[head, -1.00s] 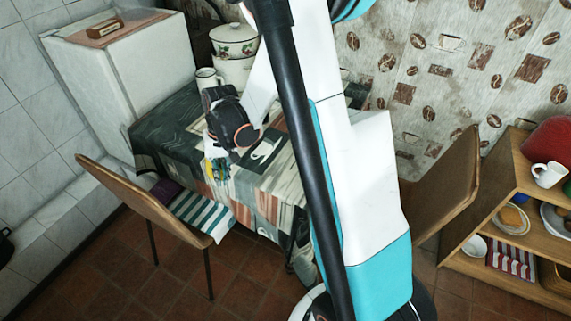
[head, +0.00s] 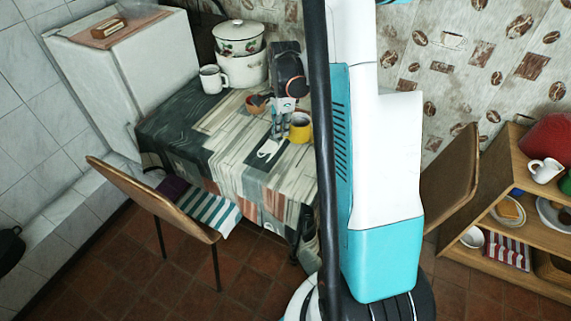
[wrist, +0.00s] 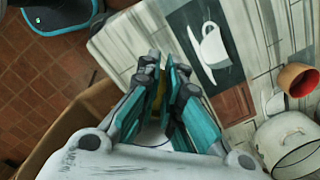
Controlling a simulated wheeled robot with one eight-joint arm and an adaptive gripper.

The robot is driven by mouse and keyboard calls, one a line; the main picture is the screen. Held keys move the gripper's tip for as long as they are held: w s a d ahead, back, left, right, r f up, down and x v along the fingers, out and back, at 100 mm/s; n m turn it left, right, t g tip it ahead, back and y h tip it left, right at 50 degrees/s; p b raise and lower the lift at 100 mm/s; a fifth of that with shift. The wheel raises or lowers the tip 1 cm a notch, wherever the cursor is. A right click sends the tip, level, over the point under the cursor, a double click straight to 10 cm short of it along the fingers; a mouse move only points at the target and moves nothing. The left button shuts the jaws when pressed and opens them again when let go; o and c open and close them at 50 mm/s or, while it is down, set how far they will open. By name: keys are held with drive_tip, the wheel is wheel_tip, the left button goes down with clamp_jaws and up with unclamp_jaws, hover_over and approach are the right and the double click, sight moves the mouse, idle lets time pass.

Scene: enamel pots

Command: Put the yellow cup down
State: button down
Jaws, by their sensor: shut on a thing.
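The yellow cup (head: 301,130) shows in the head view at the right part of the table (head: 200,125), just right of my gripper (head: 282,126). My gripper is shut on it. It looks upright over the tablecloth, beside the printed cup picture; I cannot tell whether its base touches the cloth. In the wrist view my gripper's fingers (wrist: 160,85) hide most of the cup, and only a little yellow shows between them.
A terracotta cup (head: 257,104), a white mug (head: 213,80) and a stack of enamel pots (head: 240,69) stand further back on the table. A chair (head: 160,199) stands at the front left. The front left of the tabletop is clear.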

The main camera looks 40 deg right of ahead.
wheel_tip(320, 180, down, 16)
drive_tip(key=b, duration=0.4)
drive_tip(key=shift+r, duration=0.1)
drive_tip(key=c, duration=1.8)
unclamp_jaws()
drive_tip(key=shift+o, duration=0.2)
drive_tip(key=r+p, duration=0.1)
drive_tip(key=r, duration=0.3)
drive_tip(key=r+p, duration=0.1)
drive_tip(key=r, duration=0.3)
drive_tip(key=r+p, duration=0.1)
drive_tip(key=r, duration=0.3)
drive_tip(key=shift+s+d+p, duration=0.2)
drive_tip(key=shift+d+p, duration=0.05)
drive_tip(key=shift+p, duration=0.15)
